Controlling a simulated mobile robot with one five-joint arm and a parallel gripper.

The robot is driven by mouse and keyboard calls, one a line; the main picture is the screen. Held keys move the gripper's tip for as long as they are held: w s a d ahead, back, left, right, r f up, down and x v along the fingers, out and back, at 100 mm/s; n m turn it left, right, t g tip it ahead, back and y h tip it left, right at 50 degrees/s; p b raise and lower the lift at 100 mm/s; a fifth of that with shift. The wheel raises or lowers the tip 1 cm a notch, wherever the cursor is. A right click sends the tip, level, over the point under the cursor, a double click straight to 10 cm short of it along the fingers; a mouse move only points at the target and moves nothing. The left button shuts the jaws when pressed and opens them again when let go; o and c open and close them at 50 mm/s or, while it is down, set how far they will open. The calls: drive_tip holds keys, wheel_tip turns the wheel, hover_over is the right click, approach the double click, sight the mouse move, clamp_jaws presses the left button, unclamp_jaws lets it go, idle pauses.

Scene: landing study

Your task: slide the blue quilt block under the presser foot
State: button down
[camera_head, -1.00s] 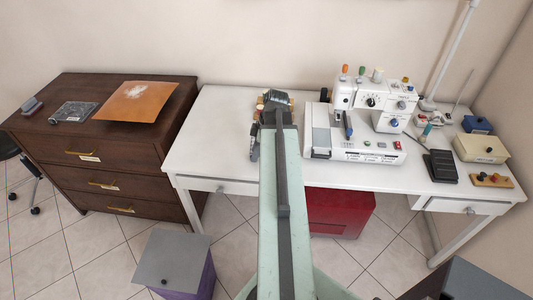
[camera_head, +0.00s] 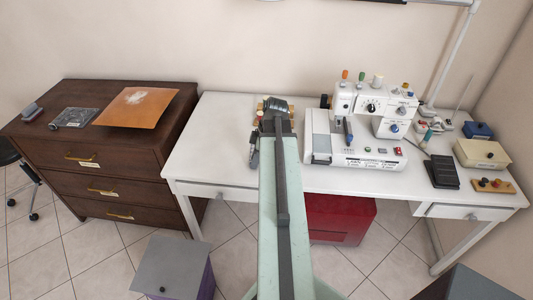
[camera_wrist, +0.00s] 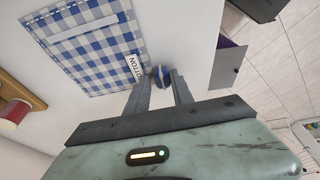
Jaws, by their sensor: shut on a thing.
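The blue quilt block (camera_wrist: 75,40) is a blue-and-white gingham square with a pale strip and a COTTON tag. It lies on the white table in the wrist view. My gripper (camera_wrist: 161,80) has its two dark fingers on either side of a small blue knob (camera_wrist: 161,75) at the block's edge, beside the tag, and is shut on it. In the head view my arm hides the block and most of the gripper. The white sewing machine (camera_head: 355,150) stands on the table, right of my arm. Its presser foot is too small to make out.
A rack with spools (camera_head: 261,108) is behind my arm; a red spool (camera_wrist: 15,112) shows in the wrist view. A black pedal (camera_head: 441,172) and boxes (camera_head: 482,152) stand right of the machine. Left of my arm the white table (camera_head: 215,135) is largely clear, beside a brown dresser (camera_head: 100,150).

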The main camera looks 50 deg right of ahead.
drive_tip(key=shift+s, duration=0.1)
idle(0.3)
wheel_tip(320, 180, up, 5)
drive_tip(key=p, duration=0.5)
drive_tip(key=shift+w, duration=0.2)
